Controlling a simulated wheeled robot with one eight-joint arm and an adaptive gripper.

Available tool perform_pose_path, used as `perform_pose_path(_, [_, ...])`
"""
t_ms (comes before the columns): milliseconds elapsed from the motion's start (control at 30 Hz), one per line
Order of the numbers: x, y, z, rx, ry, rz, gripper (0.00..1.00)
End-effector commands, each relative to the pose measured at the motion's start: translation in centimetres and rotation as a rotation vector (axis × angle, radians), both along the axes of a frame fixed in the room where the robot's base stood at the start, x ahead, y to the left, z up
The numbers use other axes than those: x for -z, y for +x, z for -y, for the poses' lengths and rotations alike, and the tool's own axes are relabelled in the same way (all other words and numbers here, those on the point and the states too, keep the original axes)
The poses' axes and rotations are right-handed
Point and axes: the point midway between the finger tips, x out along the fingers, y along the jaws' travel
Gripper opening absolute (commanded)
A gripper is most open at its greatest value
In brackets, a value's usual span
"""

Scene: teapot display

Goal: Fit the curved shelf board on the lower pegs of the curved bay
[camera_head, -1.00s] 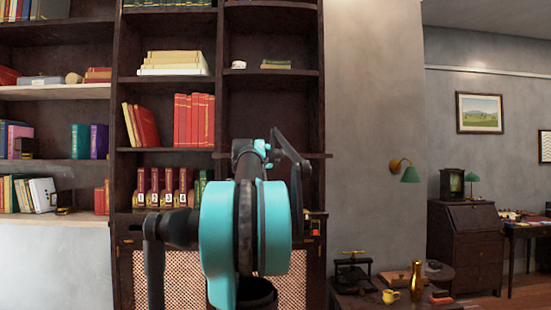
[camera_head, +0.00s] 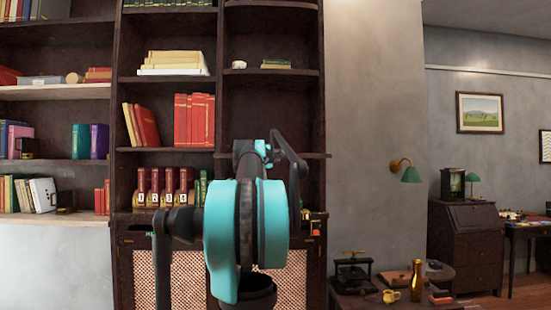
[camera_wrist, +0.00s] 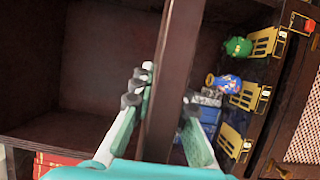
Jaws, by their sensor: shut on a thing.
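The curved shelf board (camera_head: 313,155) is dark brown and shows edge-on in the head view, across the right-hand bay. Its right end overlaps the bay's right upright. The curved bay (camera_head: 272,108) is dark wood with open shelves. In the wrist view my gripper (camera_wrist: 165,90) is shut on the board (camera_wrist: 181,40), one finger on each side of it. In the head view my arm hides the gripper and the board's middle. The bay's dark inside (camera_wrist: 105,60) lies beyond the board in the wrist view. I cannot make out the lower pegs, or whether the board touches anything in the bay.
A blue patterned vase (camera_wrist: 228,82), a green object (camera_wrist: 238,46) and brass frames (camera_wrist: 243,96) are close to the board's right in the wrist view. A low table (camera_head: 350,299) with a brass vase (camera_head: 417,281) stands at right.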

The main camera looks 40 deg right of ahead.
Motion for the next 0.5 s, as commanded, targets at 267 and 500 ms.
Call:
perform_pose_path(267, [-0.06, 0.45, 0.29, 0.0, 0.0, 0.0, 0.0])
perform_pose_path(500, [-0.07, 0.86, 0.53, 0.0, 0.0, 0.0, 0.0])
